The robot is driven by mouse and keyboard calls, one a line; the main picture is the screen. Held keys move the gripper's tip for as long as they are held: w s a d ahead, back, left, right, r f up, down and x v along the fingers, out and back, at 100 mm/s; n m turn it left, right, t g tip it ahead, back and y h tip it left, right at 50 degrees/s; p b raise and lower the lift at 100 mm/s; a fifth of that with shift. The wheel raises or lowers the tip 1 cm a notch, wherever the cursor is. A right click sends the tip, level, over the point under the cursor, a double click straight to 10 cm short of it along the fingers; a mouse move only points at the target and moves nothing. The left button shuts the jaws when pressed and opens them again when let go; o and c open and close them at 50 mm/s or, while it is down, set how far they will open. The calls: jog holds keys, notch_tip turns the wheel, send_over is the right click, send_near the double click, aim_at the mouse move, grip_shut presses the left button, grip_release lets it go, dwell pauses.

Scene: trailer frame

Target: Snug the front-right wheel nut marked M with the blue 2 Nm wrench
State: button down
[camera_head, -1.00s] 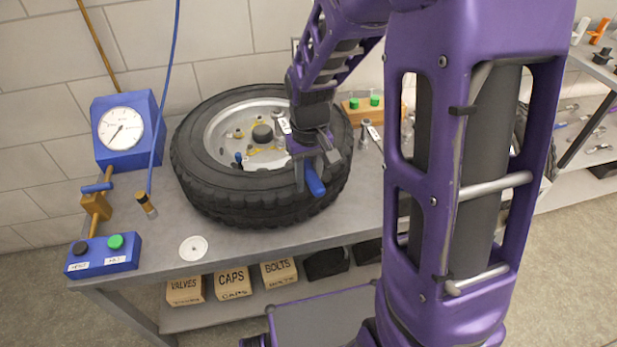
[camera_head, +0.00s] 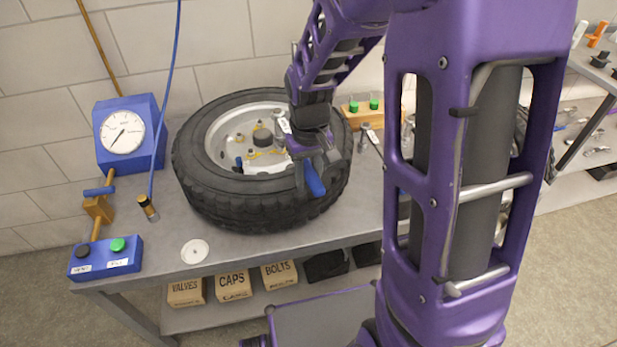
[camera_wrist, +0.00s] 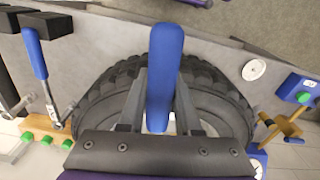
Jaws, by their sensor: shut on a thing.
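My gripper (camera_head: 306,176) is shut on a blue handle (camera_head: 314,181), which also shows large between the fingers in the wrist view (camera_wrist: 165,60). The gripper hangs over the near right side of a black tyre (camera_head: 250,205) lying flat on the bench. Inside the tyre is a grey rim (camera_head: 215,140) with several yellowish studs or nuts around a dark hub (camera_head: 262,136). A small blue piece (camera_head: 238,163) stands on the rim. No letter M is legible, and my arm hides the rim's right side.
A blue gauge box (camera_head: 128,135) and a blue button box (camera_head: 105,258) stand left on the grey bench. A white disc (camera_head: 194,252) lies near the front edge. A wooden block with green knobs (camera_head: 350,118) is behind right. A blue-handled tool (camera_wrist: 37,52) shows in the wrist view.

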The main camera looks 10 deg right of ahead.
aim_at(308, 167)
jog(key=shift+r, duration=0.2)
jog(key=shift+r, duration=0.25)
jog(key=shift+p, duration=0.3)
jog(key=shift+r+p, duration=1.55)
jog(key=shift+r, duration=0.45)
jog(key=c, duration=1.3)
grip_release()
jog(key=shift+c, duration=0.2)
grip_shut()
